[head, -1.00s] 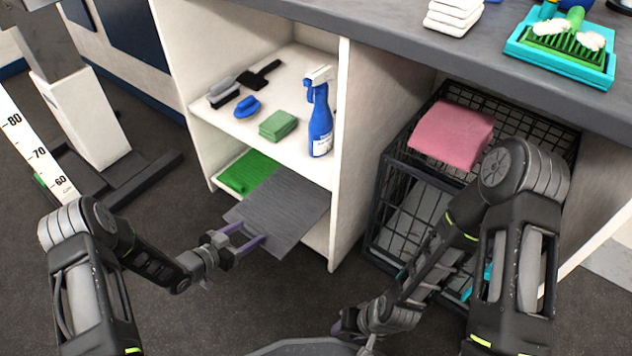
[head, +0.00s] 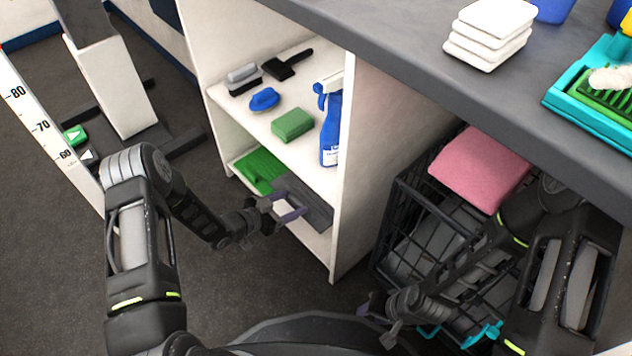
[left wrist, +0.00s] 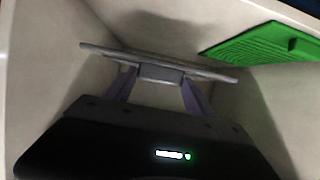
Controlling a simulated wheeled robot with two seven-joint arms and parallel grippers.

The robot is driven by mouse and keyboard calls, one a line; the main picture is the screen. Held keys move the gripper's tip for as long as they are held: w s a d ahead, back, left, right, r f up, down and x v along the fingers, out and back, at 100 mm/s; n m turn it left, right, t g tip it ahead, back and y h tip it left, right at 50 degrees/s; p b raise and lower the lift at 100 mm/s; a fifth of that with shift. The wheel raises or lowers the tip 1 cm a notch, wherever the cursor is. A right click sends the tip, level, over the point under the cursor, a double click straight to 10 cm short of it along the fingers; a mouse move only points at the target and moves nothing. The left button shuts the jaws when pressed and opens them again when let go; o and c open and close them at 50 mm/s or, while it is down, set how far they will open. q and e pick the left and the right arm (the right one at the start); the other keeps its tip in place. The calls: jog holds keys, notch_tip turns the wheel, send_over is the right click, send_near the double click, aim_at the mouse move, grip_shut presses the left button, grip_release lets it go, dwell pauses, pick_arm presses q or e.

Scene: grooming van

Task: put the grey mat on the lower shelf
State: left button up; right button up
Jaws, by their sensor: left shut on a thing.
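The grey mat (head: 312,205) is inside the lower compartment of the white shelf unit, right of a green ribbed mat (head: 258,170). My left gripper (head: 287,208) is shut on its near edge. In the left wrist view the grey mat (left wrist: 160,63) shows nearly edge-on between the purple fingers (left wrist: 160,85), with the green mat (left wrist: 262,54) to its right. The lower shelf (head: 314,240) shows bare in front of the grey mat. I cannot tell whether the mat touches the shelf. My right gripper (head: 378,312) is low by the crate, its jaws unclear.
The upper shelf (head: 262,122) holds a blue spray bottle (head: 330,130), a green block (head: 292,125) and brushes. The upright panel (head: 350,190) stands close right of the grey mat. A black wire crate (head: 410,225) with a pink towel (head: 480,168) is further right.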

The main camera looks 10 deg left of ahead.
pick_arm(q)
jog(key=b, duration=0.3)
send_over(292, 228)
notch_tip(292, 228, down, 6)
jog(key=shift+f, duration=0.2)
notch_tip(292, 228, down, 4)
jog(key=shift+r+b, duration=0.15)
jog(key=shift+b, duration=0.9)
jog(key=shift+r, duration=0.1)
jog(key=o, duration=1.7)
jog(key=shift+o, duration=0.2)
